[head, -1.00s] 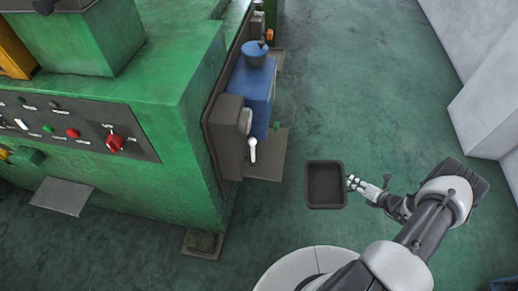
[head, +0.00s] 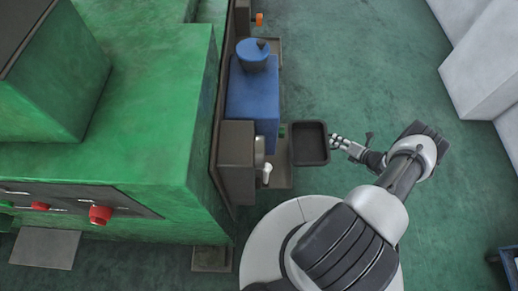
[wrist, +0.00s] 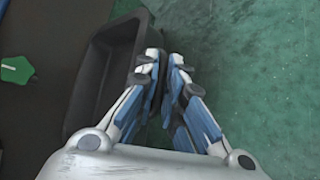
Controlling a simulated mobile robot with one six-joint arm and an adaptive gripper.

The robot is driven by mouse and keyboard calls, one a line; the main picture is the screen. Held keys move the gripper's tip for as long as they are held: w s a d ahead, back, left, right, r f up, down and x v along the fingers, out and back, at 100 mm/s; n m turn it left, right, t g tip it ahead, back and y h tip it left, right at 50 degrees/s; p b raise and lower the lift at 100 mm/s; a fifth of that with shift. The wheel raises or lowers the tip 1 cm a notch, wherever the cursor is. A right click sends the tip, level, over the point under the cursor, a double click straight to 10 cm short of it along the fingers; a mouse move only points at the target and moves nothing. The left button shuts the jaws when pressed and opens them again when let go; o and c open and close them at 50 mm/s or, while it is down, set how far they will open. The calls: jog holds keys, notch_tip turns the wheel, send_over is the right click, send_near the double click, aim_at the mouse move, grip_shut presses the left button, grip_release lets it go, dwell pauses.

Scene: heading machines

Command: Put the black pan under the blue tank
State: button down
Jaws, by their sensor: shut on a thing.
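The black pan (head: 309,145) is a rectangular open tray to the right of the blue tank. My gripper (head: 334,141) is shut on the pan's right wall. In the wrist view the pan (wrist: 104,72) is at the left of my gripper (wrist: 163,78), with its near wall between the fingers. The pan looks empty and roughly level; its height over the floor is hard to tell. The blue tank (head: 252,95) is fixed to the side of the green machine, with a round blue cap on top. The space beneath the tank is mostly hidden from above.
The green machine (head: 150,130) fills the left side. A brown box with a pale lever (head: 266,172) sits in front of the tank. A flat plate (head: 282,178) lies low beside the tank, and a green knob (wrist: 16,70) shows near the pan. Open floor lies at the right.

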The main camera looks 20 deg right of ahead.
jog(key=shift+y, duration=0.3)
jog(key=w+a, duration=0.1)
jog(key=a, duration=0.5)
jog(key=w+a, duration=0.2)
jog(key=a, duration=0.4)
jog(key=w+a, duration=0.2)
jog(key=a, duration=0.4)
jog(key=shift+a+p, duration=0.3)
jog(key=shift+a, duration=0.1)
notch_tip(320, 180, down, 2)
jog(key=shift+f+b, duration=0.25)
jog(key=shift+b, duration=0.4)
jog(key=b, duration=0.2)
send_over(289, 155)
notch_tip(289, 155, down, 4)
jog(key=shift+f, duration=0.25)
jog(key=shift+w+a+f+b, duration=0.1)
jog(key=shift+f+b, duration=0.05)
jog(key=shift+b, duration=0.15)
jog(key=c, duration=1.7)
grip_release()
